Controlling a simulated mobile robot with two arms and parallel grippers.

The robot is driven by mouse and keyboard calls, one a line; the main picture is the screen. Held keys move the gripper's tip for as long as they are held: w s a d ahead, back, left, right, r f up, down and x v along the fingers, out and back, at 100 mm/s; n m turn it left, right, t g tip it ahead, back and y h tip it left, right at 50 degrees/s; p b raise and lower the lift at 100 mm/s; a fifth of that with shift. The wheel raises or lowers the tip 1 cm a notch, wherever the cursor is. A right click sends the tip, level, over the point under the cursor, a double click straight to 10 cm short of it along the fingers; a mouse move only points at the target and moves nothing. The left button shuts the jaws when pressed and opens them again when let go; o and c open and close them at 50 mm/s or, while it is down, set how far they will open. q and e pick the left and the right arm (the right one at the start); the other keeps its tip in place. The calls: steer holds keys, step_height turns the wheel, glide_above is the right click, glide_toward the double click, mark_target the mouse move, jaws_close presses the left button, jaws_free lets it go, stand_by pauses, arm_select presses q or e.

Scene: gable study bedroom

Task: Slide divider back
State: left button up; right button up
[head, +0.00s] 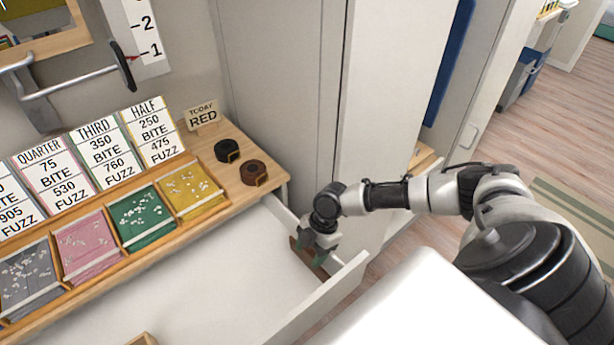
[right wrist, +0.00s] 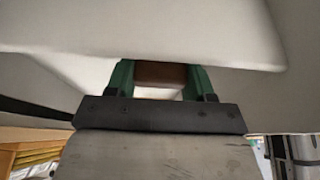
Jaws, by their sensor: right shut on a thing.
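An open white drawer (head: 262,238) sticks out below the desk. A dark brown board (head: 320,271), which looks like the divider, stands inside it at the right end, close to the drawer's right wall. My right gripper (head: 312,254) reaches down into the drawer and is shut on the brown board. Its green fingers hide the board's middle in the head view. In the right wrist view the brown board (right wrist: 160,75) shows between the two green fingers (right wrist: 160,80). My left gripper is not in view.
The desk holds several colored trays, such as the yellow one (head: 190,190), with number cards behind. A black ring (head: 227,150), a brown ring (head: 254,173) and a "TODAY RED" sign (head: 202,114) are at its right end. A light wooden piece (head: 142,340) shows at the bottom edge. The drawer's middle is clear.

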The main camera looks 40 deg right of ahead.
steer(key=o, duration=1.3)
steer(key=b+v, duration=0.1)
steer(key=v, duration=0.9)
steer(key=shift+d+r, duration=0.15)
steer(key=shift+r, duration=0.25)
steer(key=shift+s, duration=0.1)
